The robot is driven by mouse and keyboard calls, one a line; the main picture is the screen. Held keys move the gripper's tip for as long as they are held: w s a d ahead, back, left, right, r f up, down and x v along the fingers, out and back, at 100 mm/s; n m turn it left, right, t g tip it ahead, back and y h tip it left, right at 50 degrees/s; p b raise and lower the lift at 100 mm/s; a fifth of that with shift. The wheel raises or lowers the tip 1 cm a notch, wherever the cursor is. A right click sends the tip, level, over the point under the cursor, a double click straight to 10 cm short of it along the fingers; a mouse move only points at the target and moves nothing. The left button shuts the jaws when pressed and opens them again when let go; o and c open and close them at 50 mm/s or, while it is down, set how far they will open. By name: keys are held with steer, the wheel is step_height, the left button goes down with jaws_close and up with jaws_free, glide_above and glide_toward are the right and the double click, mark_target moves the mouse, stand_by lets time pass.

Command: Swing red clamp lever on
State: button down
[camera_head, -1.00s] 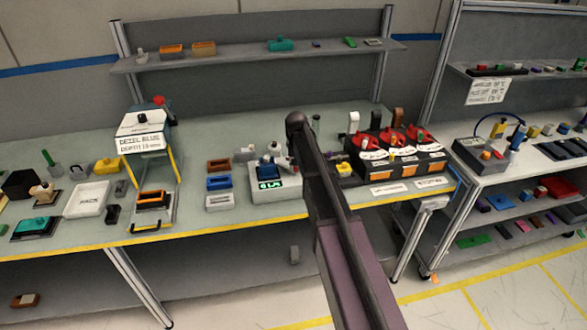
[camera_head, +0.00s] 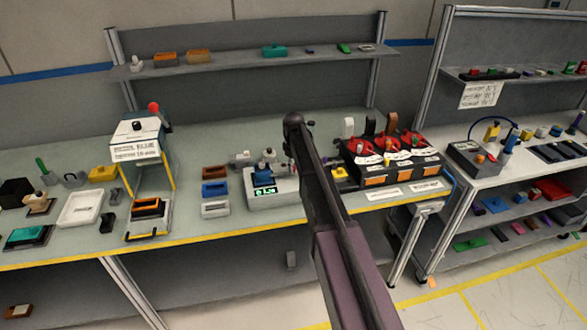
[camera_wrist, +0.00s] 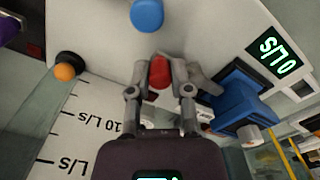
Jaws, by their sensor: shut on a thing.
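In the wrist view, the red clamp lever (camera_wrist: 160,72) shows as a red end between the two grey fingertips of my gripper (camera_wrist: 160,85). The fingers are closed in on it. It stands over the pale housing of the test station (camera_wrist: 100,35). The same station (camera_head: 262,203) shows in the head view, with a green-lit display (camera_head: 265,191). A blue block (camera_wrist: 233,103) is right of the fingers in the wrist view, and a blue cap (camera_wrist: 147,14) is above them. In the head view, my arm hides part of the station, and the lever cannot be made out.
An orange-tipped black knob (camera_wrist: 66,70) and a printed scale lie at the left in the wrist view. In the head view, blocks (camera_head: 215,188) sit left of the station and a red-topped fixture row (camera_head: 390,160) sits right. Bare bench (camera_head: 185,215) shows near the front left.

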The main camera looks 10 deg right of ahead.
steer(key=shift+w+n, duration=0.15)
steer(key=shift+n, duration=0.15)
steer(key=c, duration=0.5)
jaws_free()
steer(key=shift+c, duration=0.2)
steer(key=shift+s+m, duration=0.2)
steer(key=shift+m, duration=0.2)
